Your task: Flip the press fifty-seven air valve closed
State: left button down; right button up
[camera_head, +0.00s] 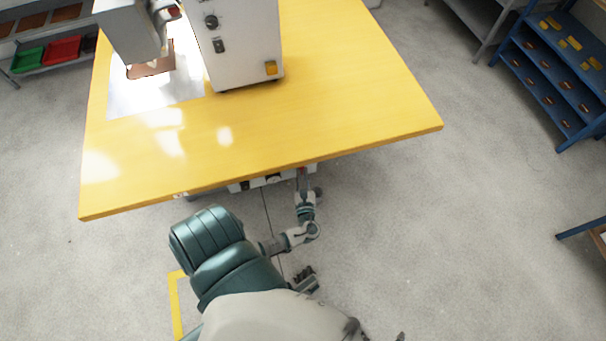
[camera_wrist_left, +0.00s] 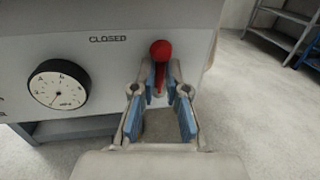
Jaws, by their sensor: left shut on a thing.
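The air valve shows in the left wrist view as a lever with a round red knob (camera_wrist_left: 161,50) on a pale grey panel (camera_wrist_left: 205,45). The lever stands roughly upright, with its knob at the top, just right of and slightly below the printed word CLOSED (camera_wrist_left: 108,39). My left gripper (camera_wrist_left: 164,88) is shut on the lever below the knob, with its blue-padded fingers on either side. In the head view my left gripper (camera_head: 303,181) is at the front edge of the yellow table, where the lever is hard to make out.
A round gauge (camera_wrist_left: 59,88) sits left of the lever. The yellow table (camera_head: 330,95) carries a white press (camera_head: 240,45) and overhangs the panel. A blue shelf (camera_head: 555,75) stands at the right. The floor right of my arm is clear.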

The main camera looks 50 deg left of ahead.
pick_arm(q)
jog(key=c, duration=1.2)
grip_release()
jog(key=v, duration=1.2)
jog(key=shift+f, duration=0.15)
